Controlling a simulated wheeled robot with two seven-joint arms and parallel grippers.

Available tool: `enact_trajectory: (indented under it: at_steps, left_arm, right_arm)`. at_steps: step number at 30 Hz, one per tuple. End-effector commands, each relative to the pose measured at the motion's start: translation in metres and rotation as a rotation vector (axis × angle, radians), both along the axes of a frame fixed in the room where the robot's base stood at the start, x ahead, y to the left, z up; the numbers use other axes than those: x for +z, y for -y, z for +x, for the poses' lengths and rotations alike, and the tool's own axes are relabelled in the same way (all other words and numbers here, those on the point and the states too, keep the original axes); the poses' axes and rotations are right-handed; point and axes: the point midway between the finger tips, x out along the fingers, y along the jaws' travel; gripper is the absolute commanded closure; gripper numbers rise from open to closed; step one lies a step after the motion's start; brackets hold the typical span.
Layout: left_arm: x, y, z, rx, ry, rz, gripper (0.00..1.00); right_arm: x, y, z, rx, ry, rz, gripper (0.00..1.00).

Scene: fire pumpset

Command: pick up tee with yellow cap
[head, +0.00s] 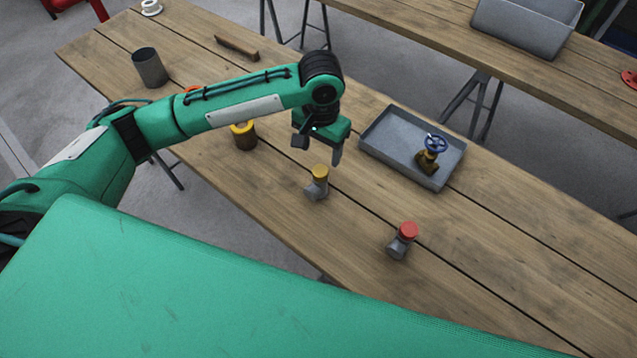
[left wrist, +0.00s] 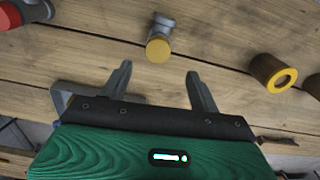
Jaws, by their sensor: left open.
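The grey tee with a yellow cap (head: 317,182) stands on the wooden table, a little below my left gripper in the head view. In the left wrist view, the yellow cap (left wrist: 158,49) shows just beyond the gap between the fingers. My left gripper (head: 322,154) is open and empty above the table, with its fingers (left wrist: 155,82) apart and not touching the tee. A similar grey tee with a red cap (head: 404,238) stands to the right and nearer; its red cap also shows at the corner of the left wrist view (left wrist: 30,12). My right gripper is not in view.
A grey tray (head: 381,147) with a blue-wheeled brass valve (head: 431,151) lies right of my gripper. A dark cylinder with a yellow rim (head: 244,136) stands left, and a grey cup (head: 150,67) farther left. The table is bare between the two tees.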

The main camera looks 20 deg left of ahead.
Motion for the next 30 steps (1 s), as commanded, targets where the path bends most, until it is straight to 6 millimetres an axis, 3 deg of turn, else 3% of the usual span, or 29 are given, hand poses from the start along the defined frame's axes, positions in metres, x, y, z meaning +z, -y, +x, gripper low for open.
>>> enact_trajectory:
  at_steps: [6, 13, 21, 30]
  left_arm:
    - [-0.036, 0.000, 0.000, 0.001, -0.001, 0.000, 0.38]
    - [-0.051, 0.000, -0.003, 0.000, 0.000, 0.001, 0.38]
    - [-0.090, 0.001, -0.009, 0.000, 0.000, 0.001, 0.38]
    - [-0.096, 0.001, -0.009, -0.002, 0.003, -0.001, 0.38]
  right_arm:
    - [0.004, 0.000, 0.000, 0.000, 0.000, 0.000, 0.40]
    - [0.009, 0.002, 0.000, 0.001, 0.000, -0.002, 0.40]
    - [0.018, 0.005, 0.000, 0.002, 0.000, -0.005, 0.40]
    - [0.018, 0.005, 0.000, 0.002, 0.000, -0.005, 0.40]
